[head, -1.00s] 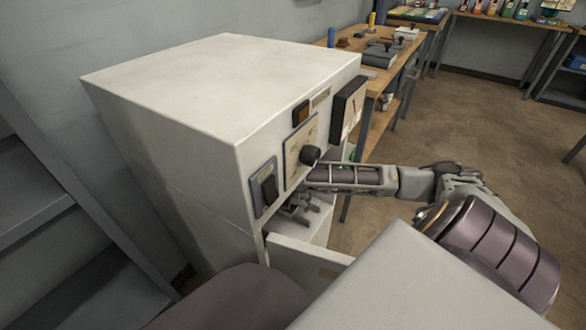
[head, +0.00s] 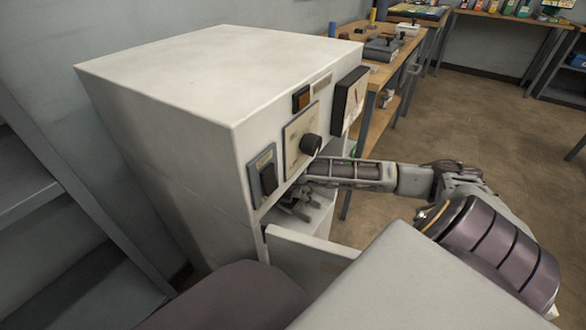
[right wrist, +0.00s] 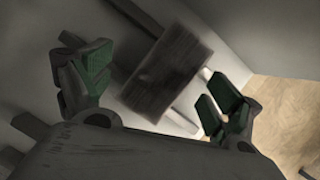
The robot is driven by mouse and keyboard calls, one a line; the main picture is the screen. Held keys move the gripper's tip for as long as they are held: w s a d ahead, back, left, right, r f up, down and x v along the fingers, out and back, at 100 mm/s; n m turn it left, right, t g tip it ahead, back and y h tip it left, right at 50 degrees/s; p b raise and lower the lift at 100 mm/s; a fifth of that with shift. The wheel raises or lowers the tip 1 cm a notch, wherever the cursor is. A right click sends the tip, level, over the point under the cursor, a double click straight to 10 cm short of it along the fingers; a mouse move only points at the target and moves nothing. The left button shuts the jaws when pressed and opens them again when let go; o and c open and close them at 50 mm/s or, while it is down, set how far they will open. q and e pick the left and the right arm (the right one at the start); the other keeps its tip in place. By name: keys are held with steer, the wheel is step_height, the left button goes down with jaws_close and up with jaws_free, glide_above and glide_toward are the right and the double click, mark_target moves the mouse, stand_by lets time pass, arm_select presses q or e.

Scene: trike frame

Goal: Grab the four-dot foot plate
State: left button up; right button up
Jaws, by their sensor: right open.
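My right gripper (head: 300,207) reaches into the open front of the white cabinet (head: 180,75), under its control panel. In the right wrist view my right gripper (right wrist: 160,75) is open, with green pads on both fingers. A dark ribbed plate (right wrist: 165,75) on a pale rod lies between and just beyond the fingers. It looks like a foot plate, but it is blurred and I see no dots on it. I cannot tell whether the fingers touch it. In the head view no foot plate can be made out. My left gripper is not in view.
An open door or flap (head: 310,247) sticks out below the opening. The panel above carries a black knob (head: 310,144) and a dark switch (head: 267,178). A wooden workbench (head: 405,55) stands behind. The brown floor to the right is clear.

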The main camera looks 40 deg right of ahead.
steer(key=shift+c, duration=0.5)
steer(key=c, duration=1.5)
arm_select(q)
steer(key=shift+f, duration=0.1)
arm_select(e)
steer(key=shift+s, duration=0.1)
